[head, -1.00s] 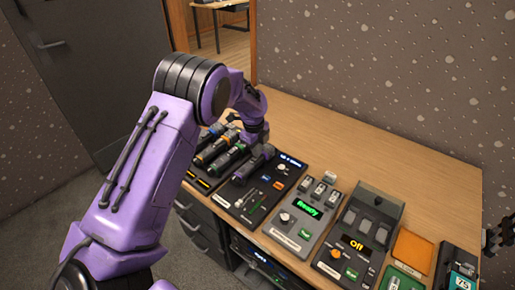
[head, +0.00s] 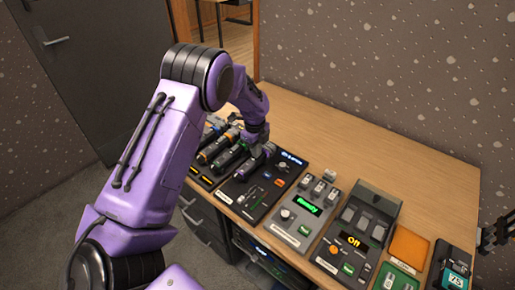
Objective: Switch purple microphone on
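A row of dark handheld microphones lies at the left end of the wooden desk, with coloured bands such as yellow, orange and green. My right gripper (head: 496,233) shows only partly at the right edge, away from the microphones.
A black panel with sliders (head: 262,190), a grey console reading "Ready" (head: 306,208), and a dark console reading "Off" (head: 350,240) line the desk front. An orange square (head: 409,245) lies farther right. The back of the desk (head: 335,135) is clear.

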